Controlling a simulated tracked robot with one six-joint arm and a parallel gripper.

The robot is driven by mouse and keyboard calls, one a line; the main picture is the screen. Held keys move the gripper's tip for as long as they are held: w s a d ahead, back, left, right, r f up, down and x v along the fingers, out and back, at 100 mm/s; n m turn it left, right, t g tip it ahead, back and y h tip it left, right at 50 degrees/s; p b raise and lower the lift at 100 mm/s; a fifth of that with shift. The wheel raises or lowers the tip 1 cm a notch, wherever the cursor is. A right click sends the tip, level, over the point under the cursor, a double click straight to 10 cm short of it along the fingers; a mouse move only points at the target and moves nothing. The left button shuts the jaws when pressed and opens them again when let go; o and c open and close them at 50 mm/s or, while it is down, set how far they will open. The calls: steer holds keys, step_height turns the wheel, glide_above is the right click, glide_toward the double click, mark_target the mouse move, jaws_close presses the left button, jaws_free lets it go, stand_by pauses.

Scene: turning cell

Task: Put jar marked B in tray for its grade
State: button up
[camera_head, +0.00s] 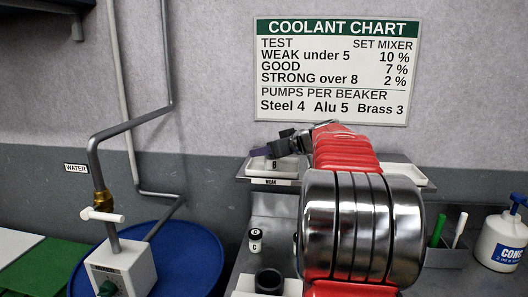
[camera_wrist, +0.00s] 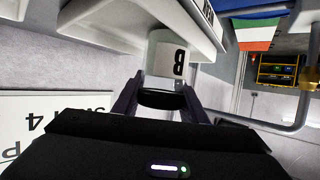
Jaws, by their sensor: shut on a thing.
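The jar marked B (camera_wrist: 168,60) is white with a dark cap and a black letter B. My gripper (camera_wrist: 160,100) is shut on it by the cap in the wrist view. In the head view my gripper (camera_head: 272,148) is at the shelf, with the jar (camera_head: 275,165) below it at the white tray (camera_head: 285,174) above the "WEAK" label. The tray also shows in the wrist view (camera_wrist: 110,25). I cannot tell whether the jar's base touches the tray floor. My arm hides the middle of the shelf.
Another white tray (camera_head: 405,174) shows at the shelf's right end, its label hidden. A jar marked C (camera_head: 255,241) stands below the shelf. A coolant chart (camera_head: 337,70) hangs above. A blue drum (camera_head: 190,260) is at left, a white bottle (camera_head: 500,242) at right.

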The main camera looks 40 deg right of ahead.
steer(key=o, duration=1.2)
steer(key=shift+f, duration=0.1)
steer(key=shift+r, duration=0.2)
steer(key=v, duration=1.2)
steer(key=shift+a, duration=0.1)
